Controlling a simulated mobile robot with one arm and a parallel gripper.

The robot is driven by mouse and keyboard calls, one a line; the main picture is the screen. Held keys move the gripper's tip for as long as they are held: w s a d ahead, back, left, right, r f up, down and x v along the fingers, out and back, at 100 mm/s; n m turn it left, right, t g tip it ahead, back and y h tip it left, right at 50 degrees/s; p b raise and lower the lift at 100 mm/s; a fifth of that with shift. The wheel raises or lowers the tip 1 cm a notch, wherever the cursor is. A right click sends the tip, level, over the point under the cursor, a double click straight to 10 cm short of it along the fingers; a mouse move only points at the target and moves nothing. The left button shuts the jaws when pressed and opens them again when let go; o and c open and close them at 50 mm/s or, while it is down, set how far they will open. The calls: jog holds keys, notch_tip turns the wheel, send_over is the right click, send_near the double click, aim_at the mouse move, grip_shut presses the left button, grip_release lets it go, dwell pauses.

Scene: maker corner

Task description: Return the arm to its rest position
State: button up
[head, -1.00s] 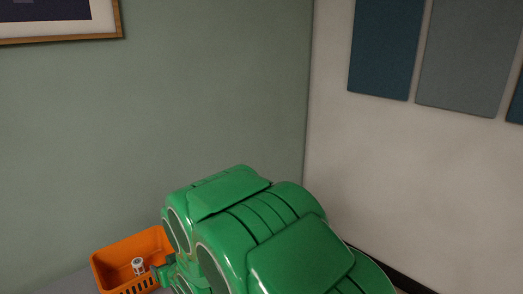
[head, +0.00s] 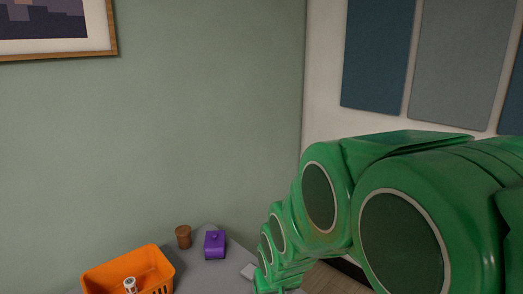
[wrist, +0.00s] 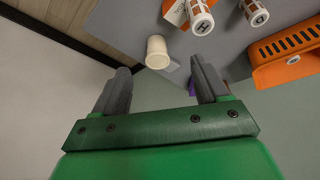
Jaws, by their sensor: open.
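My gripper (wrist: 160,78) is open in the wrist view, with its two grey fingers apart and nothing between them. A cream cup-like piece (wrist: 158,52) shows just beyond the fingertips; its distance from them is hard to tell. In the head view my green arm fills the lower right, and its far links reach down to the table's right side. The fingers cannot be made out there.
A grey table (head: 212,273) holds an orange basket (head: 160,284) with a white piece (head: 130,286) inside, a brown jar (head: 183,237) and a purple box (head: 214,245). The wrist view shows two lettered cylinders (wrist: 200,20) (wrist: 257,14). Walls stand behind and right.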

jog(key=s+d+r+m+g, duration=0.1)
jog(key=s+d, duration=0.3)
jog(key=s, duration=0.4)
jog(key=s+d+r+g, duration=0.3)
jog(key=s+d, duration=0.1)
jog(key=s, duration=0.5)
jog(key=s+d+r+m+g, duration=0.1)
jog(key=s+d+r+g, duration=0.1)
jog(key=s, duration=0.7)
jog(key=shift+d+r+m+h, duration=0.3)
jog(key=shift+d+r+h, duration=0.15)
jog(key=shift+d, duration=0.55)
